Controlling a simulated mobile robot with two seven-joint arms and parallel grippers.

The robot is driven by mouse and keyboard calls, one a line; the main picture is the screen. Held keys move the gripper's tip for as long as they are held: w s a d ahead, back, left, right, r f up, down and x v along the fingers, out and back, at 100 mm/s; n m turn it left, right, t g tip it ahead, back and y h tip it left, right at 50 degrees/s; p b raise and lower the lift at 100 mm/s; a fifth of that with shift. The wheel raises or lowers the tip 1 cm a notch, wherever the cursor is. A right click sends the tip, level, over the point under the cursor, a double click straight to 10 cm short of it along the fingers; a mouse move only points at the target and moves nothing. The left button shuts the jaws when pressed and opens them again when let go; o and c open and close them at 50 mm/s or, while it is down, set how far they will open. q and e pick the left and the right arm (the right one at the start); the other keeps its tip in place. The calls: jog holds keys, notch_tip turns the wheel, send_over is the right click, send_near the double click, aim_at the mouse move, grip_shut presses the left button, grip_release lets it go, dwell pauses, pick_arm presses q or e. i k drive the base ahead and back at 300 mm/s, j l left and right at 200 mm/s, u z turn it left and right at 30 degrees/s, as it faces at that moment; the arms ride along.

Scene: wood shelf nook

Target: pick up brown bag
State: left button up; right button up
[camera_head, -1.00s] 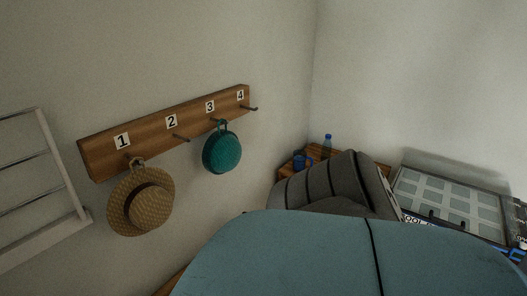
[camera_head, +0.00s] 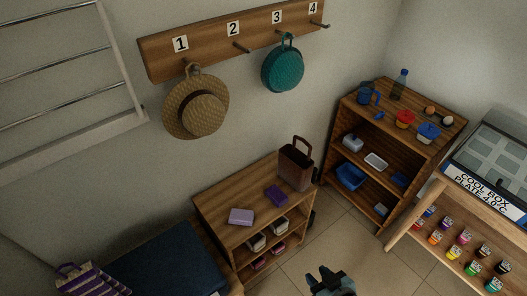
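The brown bag (camera_head: 296,167) stands upright on top of a low wooden shelf unit, at its right end. Its handle rises above it, and nothing blocks my view of its front. My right gripper (camera_head: 332,276) shows at the bottom edge, below and apart from the bag. Its two dark fingers look spread with nothing between them. My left gripper is not in view.
The low shelf (camera_head: 221,205) also holds a purple box (camera_head: 276,195) and a lilac box (camera_head: 241,217). A taller shelf (camera_head: 345,111) stands right of it. Tiled floor (camera_head: 345,225) between is clear. A straw hat (camera_head: 196,106) and teal bag (camera_head: 283,69) hang above.

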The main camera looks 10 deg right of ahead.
aim_at(295, 168)
jog(key=z, duration=0.65)
jog(key=k, duration=0.55)
jog(key=u, duration=1.1)
jog(key=i+l, duration=0.2)
jog(key=l, duration=0.25)
jog(key=i+l, duration=0.15)
jog(key=l, duration=0.3)
jog(key=i+l, duration=0.2)
jog(key=l, duration=0.2)
jog(key=i+l, duration=0.2)
jog(key=l, duration=0.25)
jog(key=i+l, duration=0.15)
jog(key=l, duration=0.3)
jog(key=i+l, duration=0.2)
jog(key=l, duration=0.25)
jog(key=i+l, duration=0.2)
jog(key=l, duration=0.25)
jog(key=i+l, duration=0.2)
jog(key=l, duration=0.2)
